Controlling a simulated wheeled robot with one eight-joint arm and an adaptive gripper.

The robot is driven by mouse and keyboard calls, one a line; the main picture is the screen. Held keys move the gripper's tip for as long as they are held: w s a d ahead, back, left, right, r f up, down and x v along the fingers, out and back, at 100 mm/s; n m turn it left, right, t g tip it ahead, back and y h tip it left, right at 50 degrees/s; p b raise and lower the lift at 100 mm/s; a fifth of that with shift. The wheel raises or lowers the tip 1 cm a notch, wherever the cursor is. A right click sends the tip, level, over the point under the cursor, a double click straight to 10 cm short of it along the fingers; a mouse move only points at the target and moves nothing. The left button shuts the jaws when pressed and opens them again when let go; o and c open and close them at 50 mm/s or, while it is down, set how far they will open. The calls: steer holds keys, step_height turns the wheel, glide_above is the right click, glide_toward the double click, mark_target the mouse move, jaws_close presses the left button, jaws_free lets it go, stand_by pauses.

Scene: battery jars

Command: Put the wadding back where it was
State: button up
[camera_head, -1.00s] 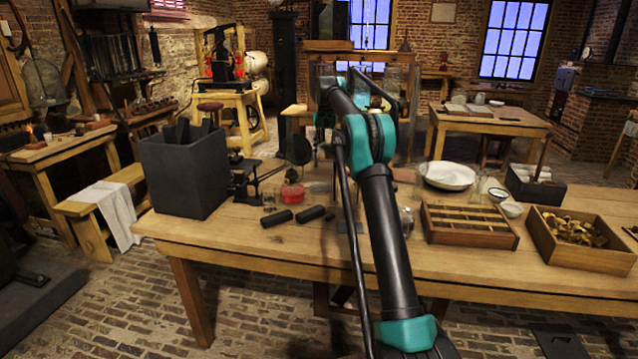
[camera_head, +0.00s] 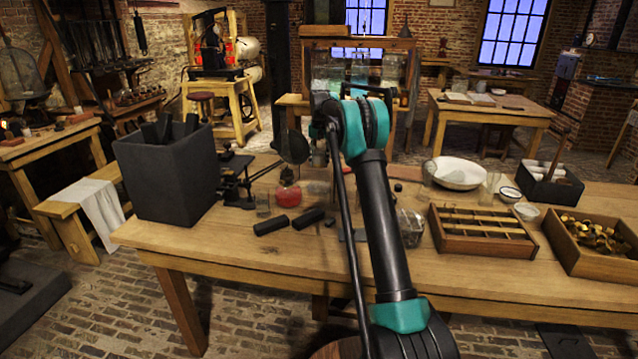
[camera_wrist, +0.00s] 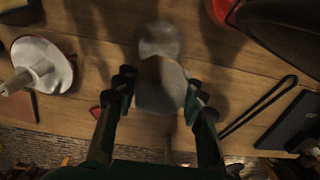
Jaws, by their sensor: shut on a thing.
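My gripper (camera_wrist: 158,83) shows in the wrist view, its two dark fingers closed on the sides of a pale, rounded piece that looks like the wadding (camera_wrist: 160,96). The piece is blurred and hangs above the wooden table. A pale, hazy round shape (camera_wrist: 160,40) lies just beyond it; I cannot tell whether it is a glass jar or wadding. In the head view my own arm hides the gripper and what it holds.
Bare wood shows along the front edge.

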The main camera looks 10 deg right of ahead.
mark_target(319, 188)
step_height(319, 188, down, 10)
steer(key=shift+f, duration=0.1)
stand_by(0.4)
steer(key=o, duration=0.8)
steer(key=shift+o, duration=0.2)
step_height(319, 188, up, 12)
steer(key=shift+d+r, duration=0.1)
steer(key=shift+d, duration=0.05)
steer(key=shift+s, duration=0.1)
